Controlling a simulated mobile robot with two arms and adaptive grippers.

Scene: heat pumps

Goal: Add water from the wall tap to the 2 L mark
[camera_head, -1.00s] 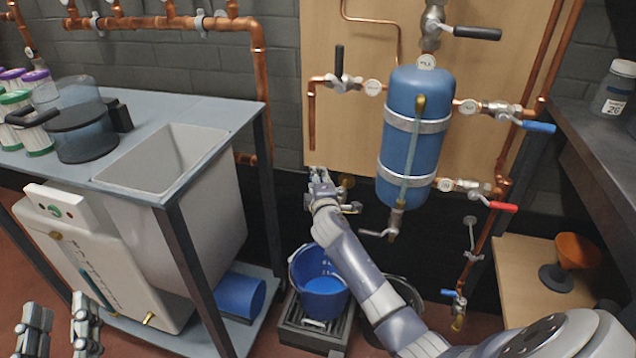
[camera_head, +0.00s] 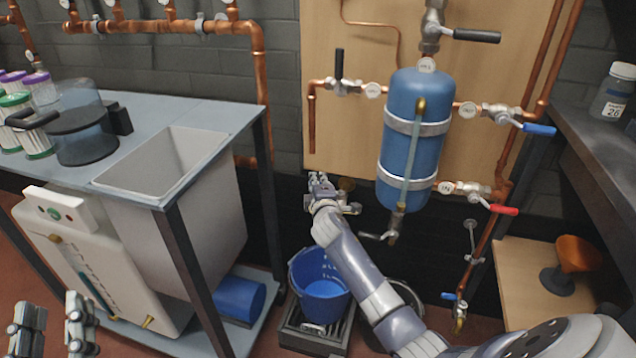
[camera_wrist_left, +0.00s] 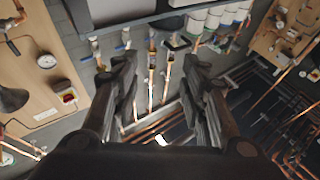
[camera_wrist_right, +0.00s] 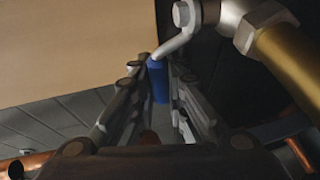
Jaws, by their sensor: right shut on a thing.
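A blue bucket (camera_head: 302,262) stands on a dark grated stand below the wall tap. Pale marks show on its inner wall, and bright blue water (camera_head: 322,289) lies low inside; I cannot read the level exactly. My right gripper (camera_head: 319,181) is at the wall tap (camera_head: 347,184), above the bucket, and partly hides it. In the right wrist view its fingers (camera_wrist_right: 160,100) are shut on the tap's blue lever handle (camera_wrist_right: 158,80), beside the brass tap body (camera_wrist_right: 290,60). My left gripper (camera_head: 54,312) is open and empty at the lower left; its fingers are apart in the left wrist view (camera_wrist_left: 158,85).
A blue tank (camera_head: 412,150) with several valves hangs on the wooden board right of the tap. A grey bench (camera_head: 190,108) with a sink basin stands left. A dark bucket (camera_head: 408,292) is partly hidden behind my right arm. An orange funnel (camera_head: 578,252) stands right.

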